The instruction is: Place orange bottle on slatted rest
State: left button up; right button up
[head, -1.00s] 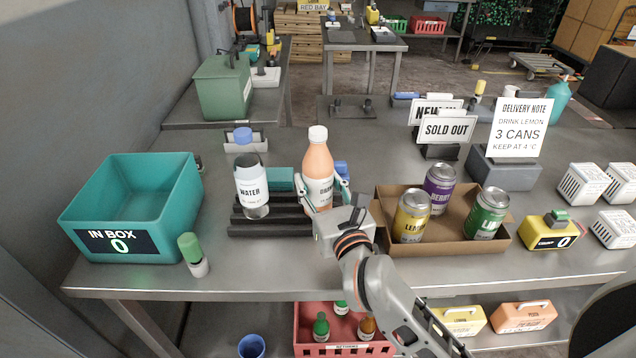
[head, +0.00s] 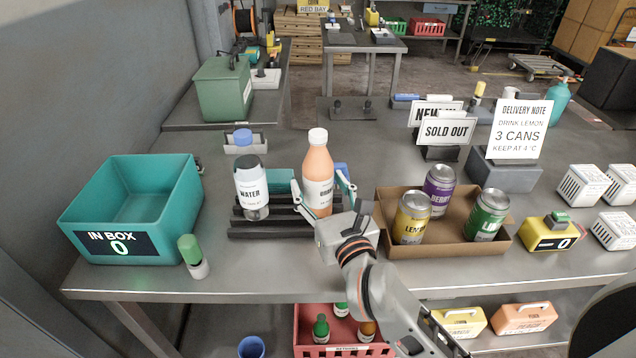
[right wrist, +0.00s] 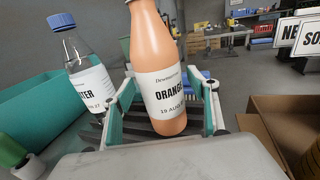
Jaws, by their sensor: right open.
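The orange bottle (head: 318,176) with a white cap stands upright on the right part of the dark slatted rest (head: 272,229). It also shows in the right wrist view (right wrist: 158,75), where its base is between the spread fingers. My right gripper (head: 322,190) is open around the bottle, with a finger on each side and gaps visible beside it; the fingers also show in the right wrist view (right wrist: 163,108). My left gripper is not in view.
A teal in box (head: 135,205) stands at the left, with a green-capped marker (head: 193,256) in front. A cardboard tray (head: 455,248) with several cans is close to the right of my gripper. Signs (head: 446,132) stand behind it. Open tabletop lies along the front edge.

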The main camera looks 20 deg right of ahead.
jog(key=s+b, duration=0.1)
jog(key=s, duration=0.9)
jog(key=shift+s+d, duration=0.15)
jog(key=shift+s, duration=0.25)
